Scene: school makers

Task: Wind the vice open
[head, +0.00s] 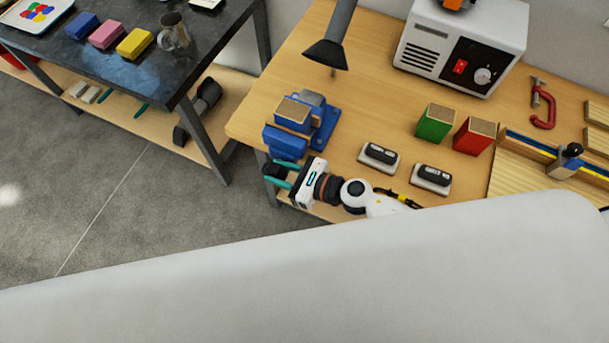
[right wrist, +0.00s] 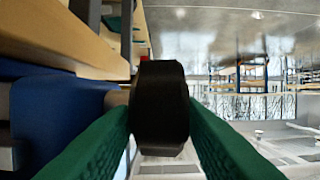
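The blue vice (head: 290,130), with wooden jaw facings, stands at the left front corner of the wooden bench. Its blue body also shows at the left of the right wrist view (right wrist: 60,120). A black knob (right wrist: 160,108) on a short metal shaft, apparently the vice's handle, sticks out from the blue body. My right gripper (head: 277,173) is at the vice's near side, beyond the bench edge. In the right wrist view its green fingers lie on both sides of the knob and appear to touch it. The rest of the handle is hidden. My left gripper is not in view.
A lamp shade (head: 326,53) hangs close behind the vice. Two dark-topped blocks (head: 378,155) and green (head: 436,122) and red (head: 474,136) blocks stand right of it. A dark table (head: 100,75) is at the left, with open floor between. A large pale surface fills the foreground.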

